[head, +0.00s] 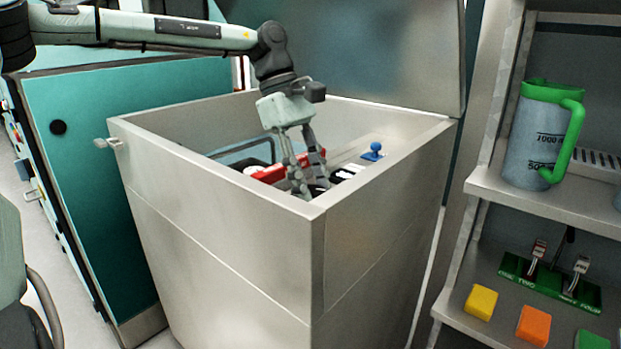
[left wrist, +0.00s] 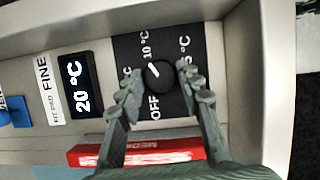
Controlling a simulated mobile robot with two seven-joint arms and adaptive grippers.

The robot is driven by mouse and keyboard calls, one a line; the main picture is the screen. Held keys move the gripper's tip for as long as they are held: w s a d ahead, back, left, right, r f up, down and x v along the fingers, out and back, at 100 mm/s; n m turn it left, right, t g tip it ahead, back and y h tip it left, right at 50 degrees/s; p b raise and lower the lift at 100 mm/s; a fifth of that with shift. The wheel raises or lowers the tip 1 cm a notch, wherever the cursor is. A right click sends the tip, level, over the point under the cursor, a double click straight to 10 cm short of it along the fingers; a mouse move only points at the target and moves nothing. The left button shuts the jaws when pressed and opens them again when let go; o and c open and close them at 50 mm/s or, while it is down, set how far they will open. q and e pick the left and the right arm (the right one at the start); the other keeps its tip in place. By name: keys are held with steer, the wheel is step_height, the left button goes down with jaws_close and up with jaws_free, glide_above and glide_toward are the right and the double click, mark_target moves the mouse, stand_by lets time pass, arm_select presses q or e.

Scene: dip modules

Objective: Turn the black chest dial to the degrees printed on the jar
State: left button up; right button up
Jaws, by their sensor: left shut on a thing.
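The black chest dial (left wrist: 160,76) sits on a black panel inside the open metal chest (head: 215,220). Its white mark points up and slightly left in the left wrist view, close to the 10 °C label. OFF is printed below it and 5 °C to its right; another °C label at left is partly hidden. My left gripper (head: 308,182) reaches down into the chest. In the left wrist view my left gripper (left wrist: 160,84) has a finger on each side of the dial and is shut on it. I cannot make out a jar with printed degrees. My right gripper is not in view.
A display (left wrist: 80,86) reads 20 °C beside the dial panel. A red box (left wrist: 140,151) lies near my fingers. A blue knob (head: 372,152) stands inside the chest's right side. The chest walls surround my gripper. A shelf at right holds a grey jug (head: 536,140).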

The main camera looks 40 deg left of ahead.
arm_select(q)
steer(key=m+g, duration=0.1)
steer(key=m, duration=0.2)
steer(key=shift+w+m+g, duration=0.15)
steer(key=shift+m+g, duration=0.15)
steer(key=m+g, duration=0.1)
steer(key=m, duration=0.1)
steer(key=m+y, duration=0.1)
steer(key=m, duration=0.2)
steer(key=shift+w+d+m+g, duration=0.1)
steer(key=shift+m+g, duration=0.2)
steer(key=shift+g, duration=0.1)
steer(key=m+y, duration=0.1)
steer(key=m, duration=0.1)
steer(key=shift+d+m+g, duration=0.1)
steer(key=shift+m+g, duration=0.2)
steer(key=m+y, duration=0.1)
steer(key=m, duration=0.2)
steer(key=shift+p, duration=0.35)
steer(key=shift+m+y, duration=0.4)
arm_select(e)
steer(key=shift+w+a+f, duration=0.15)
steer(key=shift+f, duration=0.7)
arm_select(q)
steer(key=shift+d, duration=0.1)
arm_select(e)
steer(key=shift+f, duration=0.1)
